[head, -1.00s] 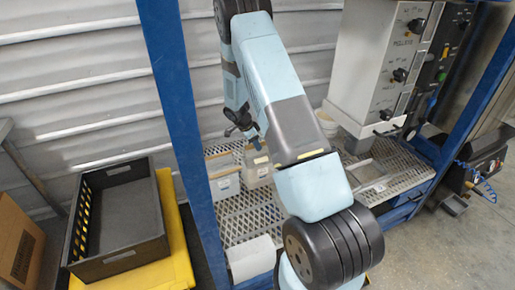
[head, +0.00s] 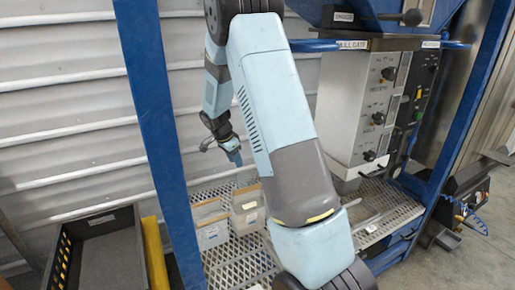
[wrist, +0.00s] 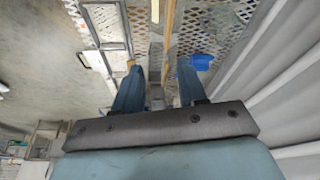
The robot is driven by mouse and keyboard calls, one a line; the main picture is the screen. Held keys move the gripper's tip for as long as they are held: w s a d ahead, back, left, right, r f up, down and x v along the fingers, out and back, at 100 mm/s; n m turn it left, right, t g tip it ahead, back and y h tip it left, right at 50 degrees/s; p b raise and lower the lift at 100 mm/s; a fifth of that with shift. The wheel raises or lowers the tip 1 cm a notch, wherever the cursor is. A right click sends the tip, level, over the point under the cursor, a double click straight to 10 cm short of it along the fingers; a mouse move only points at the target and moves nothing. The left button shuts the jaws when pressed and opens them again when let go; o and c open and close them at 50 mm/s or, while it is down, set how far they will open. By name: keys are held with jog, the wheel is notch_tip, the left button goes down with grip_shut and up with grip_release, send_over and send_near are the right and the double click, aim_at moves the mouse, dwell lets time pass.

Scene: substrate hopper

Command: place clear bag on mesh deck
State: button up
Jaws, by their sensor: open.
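The mesh deck (head: 235,262) is a pale, diamond-holed metal shelf inside the blue frame, and its mesh also shows in the wrist view (wrist: 225,25). Two pale, translucent bag-like items stand side by side on it, a left one (head: 211,232) and a right one (head: 246,215). Both have brownish top edges; I cannot tell which is the clear bag. My gripper (head: 235,158) is above and behind them in the picture, apart from both. In the wrist view its two blue fingers (wrist: 160,75) are spread, with no held item visible between them. My arm hides part of the deck.
A black crate (head: 97,222) stands at the lower left beside a yellow surface (head: 155,262). A blue post (head: 150,95) rises left of the deck. A control box (head: 362,105) hangs over the right side of the deck. Corrugated metal wall lies behind.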

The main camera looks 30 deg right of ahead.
jog(key=s+a+r+n+t+y, duration=0.15)
jog(key=s+r+n, duration=0.25)
jog(key=s+r, duration=0.5)
jog(key=s+a+r+n+t+y, duration=0.1)
jog(key=s+a+r+n, duration=0.15)
jog(key=s+r, duration=0.7)
jog(key=s+a+r+n+t, duration=0.1)
jog(key=s+a+r+n, duration=0.1)
jog(key=s, duration=0.7)
jog(key=s+a+r+n+t+y, duration=0.1)
jog(key=s+a+r+n, duration=0.1)
jog(key=s+r+n, duration=0.3)
jog(key=shift+s+r+n, duration=0.2)
jog(key=shift+s+n, duration=0.85)
jog(key=shift+s, duration=1.3)
jog(key=shift+t, duration=0.25)
